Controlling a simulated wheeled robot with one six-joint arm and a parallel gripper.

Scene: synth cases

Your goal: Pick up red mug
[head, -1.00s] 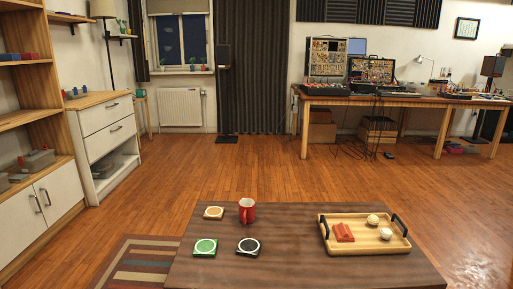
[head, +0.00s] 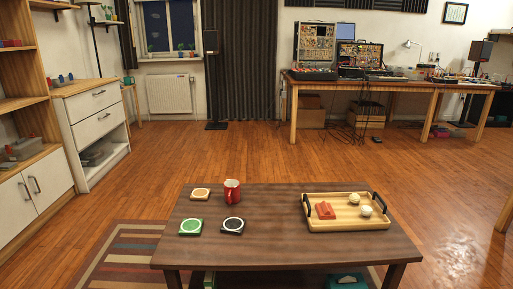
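The red mug (head: 232,190) stands upright near the back edge of the dark wooden coffee table (head: 270,232), left of the table's middle. An orange-topped coaster (head: 201,194) lies to its left. A green coaster (head: 190,227) and a black coaster (head: 232,225) lie in front of it. The mug touches none of them that I can tell. My gripper is not in view.
A wooden tray (head: 347,225) with black handles sits on the table's right, holding a red block (head: 325,210) and two pale round things. A striped rug (head: 125,262) lies at left. Shelves and drawers (head: 95,125) stand left, a desk (head: 390,84) behind.

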